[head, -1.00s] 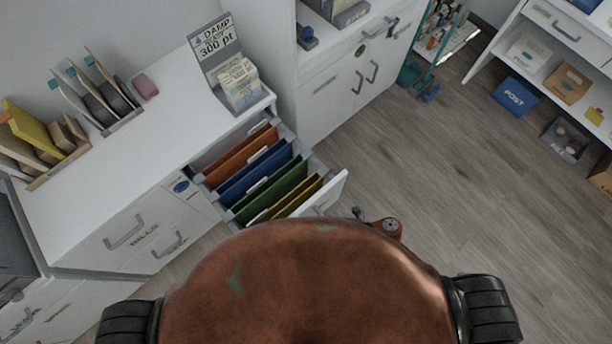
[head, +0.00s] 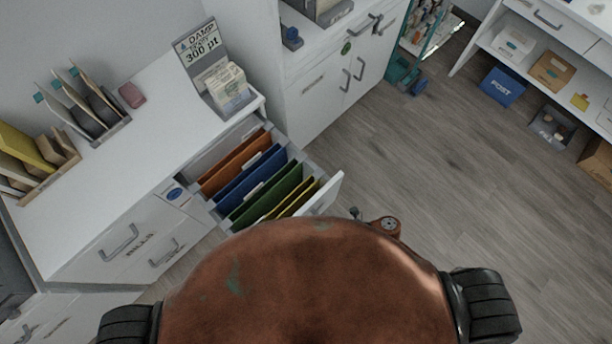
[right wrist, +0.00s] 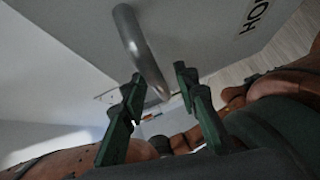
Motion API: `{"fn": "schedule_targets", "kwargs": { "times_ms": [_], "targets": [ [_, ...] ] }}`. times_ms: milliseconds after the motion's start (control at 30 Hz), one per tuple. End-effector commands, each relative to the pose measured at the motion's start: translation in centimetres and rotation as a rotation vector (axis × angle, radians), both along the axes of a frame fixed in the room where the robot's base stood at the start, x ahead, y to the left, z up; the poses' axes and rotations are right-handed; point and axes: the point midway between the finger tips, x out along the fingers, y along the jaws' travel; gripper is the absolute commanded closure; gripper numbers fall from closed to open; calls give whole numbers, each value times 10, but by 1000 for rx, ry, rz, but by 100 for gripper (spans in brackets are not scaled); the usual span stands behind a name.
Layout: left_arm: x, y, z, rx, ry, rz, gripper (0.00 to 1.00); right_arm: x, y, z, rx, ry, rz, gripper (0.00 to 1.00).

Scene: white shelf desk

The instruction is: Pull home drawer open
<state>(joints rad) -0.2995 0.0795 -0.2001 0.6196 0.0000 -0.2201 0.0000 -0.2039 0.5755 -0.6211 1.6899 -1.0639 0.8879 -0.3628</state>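The home drawer (head: 325,197) stands pulled out from the white desk in the head view, with orange, blue, green and yellow hanging folders inside. Its front is partly hidden by my body. In the right wrist view, the drawer front (right wrist: 195,30) carries a partly visible label reading "HOM". Its grey bar handle (right wrist: 139,48) reaches down between the fingertips of my right gripper (right wrist: 158,92). The fingers are apart, with gaps beside the handle. In the head view only a bit of my right arm shows; that gripper is hidden. My left gripper is not in view.
A closed bills drawer (head: 125,243) is left of the open one. On the desktop are a file rack (head: 118,128), a pink block (head: 132,95) and a sign stand (head: 203,60). A white cabinet (head: 322,88) stands behind. Floor (head: 440,180) to the right is clear.

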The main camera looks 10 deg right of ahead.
Motion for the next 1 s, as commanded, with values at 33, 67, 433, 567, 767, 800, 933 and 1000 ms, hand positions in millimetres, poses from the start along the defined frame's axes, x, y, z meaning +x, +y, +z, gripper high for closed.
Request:
{"fn": "schedule_targets", "kwargs": {
  "times_ms": [33, 67, 433, 567, 767, 800, 933, 1000],
  "targets": [
    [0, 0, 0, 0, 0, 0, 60, 0, 0, 0, 1, 0, 0, 72],
    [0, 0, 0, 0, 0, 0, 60, 0, 0, 0, 1, 0, 0, 72],
    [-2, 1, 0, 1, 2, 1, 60, -2, -24, 3, -3, 0, -2, 72],
    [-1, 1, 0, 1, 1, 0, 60, -5, -51, 6, -4, 1, -2, 72],
    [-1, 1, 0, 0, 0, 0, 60, -9, -90, 12, -3, 1, -1, 72],
    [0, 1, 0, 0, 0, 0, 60, -10, -96, 13, -3, 0, 0, 72],
    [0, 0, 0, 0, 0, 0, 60, -11, -111, 15, -2, 2, -1, 72],
    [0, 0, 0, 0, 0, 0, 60, -12, -115, 16, -1, 1, 0, 72]
  ]
}}
